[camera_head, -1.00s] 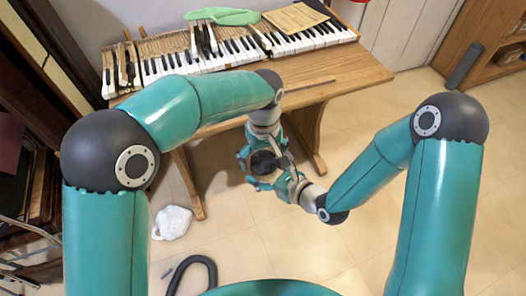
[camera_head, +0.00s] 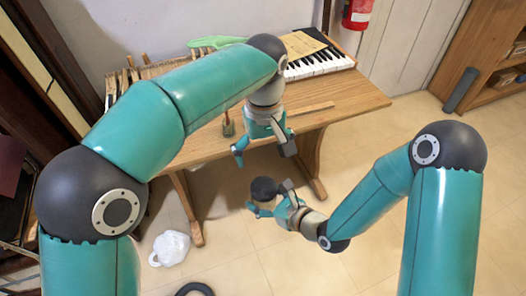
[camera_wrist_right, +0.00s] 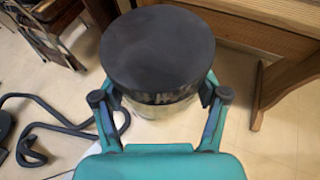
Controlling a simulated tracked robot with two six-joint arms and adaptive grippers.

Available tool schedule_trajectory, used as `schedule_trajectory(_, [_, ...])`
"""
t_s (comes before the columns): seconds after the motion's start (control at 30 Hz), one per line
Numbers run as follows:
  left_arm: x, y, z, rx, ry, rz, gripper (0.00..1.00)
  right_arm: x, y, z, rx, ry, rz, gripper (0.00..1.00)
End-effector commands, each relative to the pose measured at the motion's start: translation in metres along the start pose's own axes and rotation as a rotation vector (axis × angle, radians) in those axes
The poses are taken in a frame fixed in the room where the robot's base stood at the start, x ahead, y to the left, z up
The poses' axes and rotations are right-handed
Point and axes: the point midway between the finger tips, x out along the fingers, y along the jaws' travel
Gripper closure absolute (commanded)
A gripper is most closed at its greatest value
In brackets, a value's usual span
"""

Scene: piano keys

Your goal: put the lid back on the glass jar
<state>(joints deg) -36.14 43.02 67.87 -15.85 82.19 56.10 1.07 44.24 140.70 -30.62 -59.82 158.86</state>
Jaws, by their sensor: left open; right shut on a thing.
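A round, dark lid (camera_wrist_right: 157,48) lies over the mouth of the clear glass jar (camera_wrist_right: 162,110) in the right wrist view. I cannot tell whether it is fully seated. In the head view the lid (camera_head: 264,188) shows as a dark cap above the floor, in front of the table. My right gripper (camera_head: 266,207) is shut on the jar, with one finger on each side, and holds it upright in the air. My left gripper (camera_head: 263,149) is open and empty, above and apart from the lid, by the table's front edge.
The wooden table (camera_head: 350,98) carries piano keys (camera_head: 318,63), a wooden strip (camera_head: 308,107) and a small brownish item (camera_head: 228,126). A white object (camera_head: 171,248) lies on the floor. A red extinguisher (camera_head: 358,12) hangs at the back.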

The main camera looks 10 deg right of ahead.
Motion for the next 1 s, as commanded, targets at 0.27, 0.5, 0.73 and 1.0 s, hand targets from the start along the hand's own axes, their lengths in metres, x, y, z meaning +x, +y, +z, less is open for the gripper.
schedule_trajectory(0.27, [0.000,0.000,0.000,0.000,0.000,0.000,0.01,0.000,0.000,0.001,-0.001,-0.003,-0.001,1.00])
schedule_trajectory(0.5, [0.008,-0.003,-0.006,0.007,0.004,0.004,0.01,0.000,0.000,0.001,-0.001,-0.003,-0.001,1.00])
schedule_trajectory(0.73, [0.065,-0.031,-0.040,0.079,0.037,0.035,0.01,0.000,0.000,0.001,-0.001,-0.003,-0.001,1.00])
schedule_trajectory(1.0, [0.187,-0.096,-0.061,0.267,0.082,0.140,0.01,0.000,0.000,0.001,-0.001,-0.003,-0.001,1.00])
